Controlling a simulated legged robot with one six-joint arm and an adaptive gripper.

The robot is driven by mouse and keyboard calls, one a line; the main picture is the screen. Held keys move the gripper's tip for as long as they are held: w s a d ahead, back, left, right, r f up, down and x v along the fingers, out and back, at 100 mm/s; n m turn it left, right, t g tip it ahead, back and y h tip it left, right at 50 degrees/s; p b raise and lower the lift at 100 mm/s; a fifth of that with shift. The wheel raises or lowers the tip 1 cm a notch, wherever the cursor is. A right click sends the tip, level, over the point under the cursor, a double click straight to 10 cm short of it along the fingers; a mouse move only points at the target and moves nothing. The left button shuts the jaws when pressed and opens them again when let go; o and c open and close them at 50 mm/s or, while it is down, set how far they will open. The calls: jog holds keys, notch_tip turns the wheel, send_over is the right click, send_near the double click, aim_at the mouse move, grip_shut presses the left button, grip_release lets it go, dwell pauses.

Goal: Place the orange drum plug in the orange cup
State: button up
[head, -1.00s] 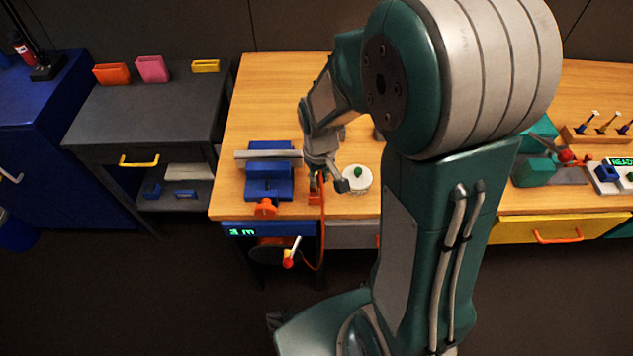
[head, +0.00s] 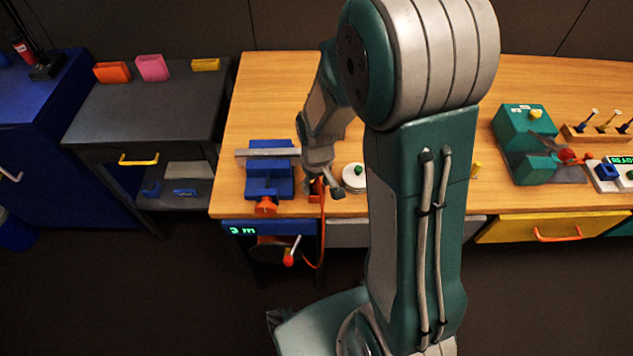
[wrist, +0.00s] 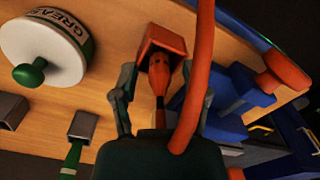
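The orange cup (head: 317,197), a small square holder, is at the bench's front edge beside the blue vise. In the wrist view the cup (wrist: 170,37) has its mouth facing my gripper. The orange drum plug (wrist: 157,76) is at the cup's mouth, its tip appearing inside; how deep it sits cannot be told. My gripper (head: 321,190) is low over the cup. In the wrist view my gripper (wrist: 155,76) has its fingers apart on either side of the plug, with visible gaps. The orange cord (wrist: 190,110) crosses in front and partly hides the right finger.
The blue vise (head: 283,178) stands close on the left. A white round tin (head: 352,180) with a green knob is close on the right. The cord (head: 321,240) hangs past the bench front near the drum crank (head: 290,258). Grey square holders (wrist: 85,125) are nearby.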

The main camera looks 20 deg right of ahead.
notch_tip(320, 180, up, 12)
jog(key=shift+r, duration=0.1)
jog(key=s+r+m+t, duration=0.2)
jog(key=s+r+t, duration=0.3)
jog(key=s+r, duration=0.7)
jog(key=shift+s+r+t, duration=0.3)
jog(key=shift+s, duration=0.8)
dwell(0.4)
